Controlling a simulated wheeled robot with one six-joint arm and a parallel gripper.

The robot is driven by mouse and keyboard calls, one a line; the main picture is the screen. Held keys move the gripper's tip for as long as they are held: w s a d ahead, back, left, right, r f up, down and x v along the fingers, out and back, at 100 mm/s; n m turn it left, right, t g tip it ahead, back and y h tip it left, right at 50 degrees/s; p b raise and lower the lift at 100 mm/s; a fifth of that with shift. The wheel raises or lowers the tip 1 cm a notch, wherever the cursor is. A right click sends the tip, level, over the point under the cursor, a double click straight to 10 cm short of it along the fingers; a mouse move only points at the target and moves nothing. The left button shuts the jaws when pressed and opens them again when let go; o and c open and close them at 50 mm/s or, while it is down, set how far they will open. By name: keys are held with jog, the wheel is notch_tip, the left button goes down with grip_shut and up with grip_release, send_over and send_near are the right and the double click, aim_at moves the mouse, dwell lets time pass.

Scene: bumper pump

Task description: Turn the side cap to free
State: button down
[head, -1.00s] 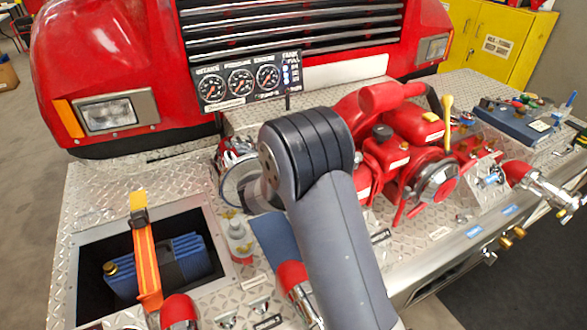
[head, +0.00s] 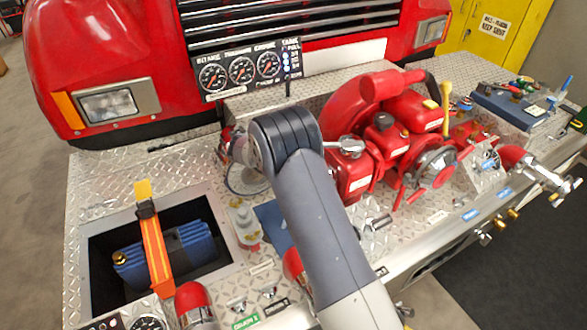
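The red pump (head: 352,175) stands on the diamond-plate bumper deck, right of my arm. A silver rounded fitting (head: 345,147) shows at its left side, just right of my arm's joint. A second round metal fitting with red parts (head: 237,150) shows left of the joint, above a pale disc (head: 246,178), partly covered by my arm. I cannot tell which of these is the side cap, or whether it is turned. My arm runs up from the bottom edge to its dark joint. My gripper is hidden behind the arm, so its opening and contact do not show.
A gauge panel (head: 246,70) stands behind. An open well with a blue ribbed block (head: 190,248) and orange strap lies left, beside a small bottle (head: 244,224). Red-capped fittings (head: 194,303) line the front edge. A blue case with tools (head: 515,108) lies right.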

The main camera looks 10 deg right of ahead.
jog(key=shift+w, duration=0.15)
dwell(0.3)
jog(key=c, duration=1.3)
grip_release()
jog(key=shift+f, duration=0.1)
jog(key=b+v, duration=0.2)
jog(key=v, duration=0.9)
jog(key=shift+b, duration=0.35)
jog(key=shift+w+d+f, duration=0.1)
jog(key=shift+w+f, duration=0.05)
jog(key=p+x, duration=0.2)
jog(key=x, duration=0.8)
jog(key=shift+d+f+p, duration=0.15)
jog(key=shift+d+p, duration=0.15)
jog(key=shift+p, duration=0.1)
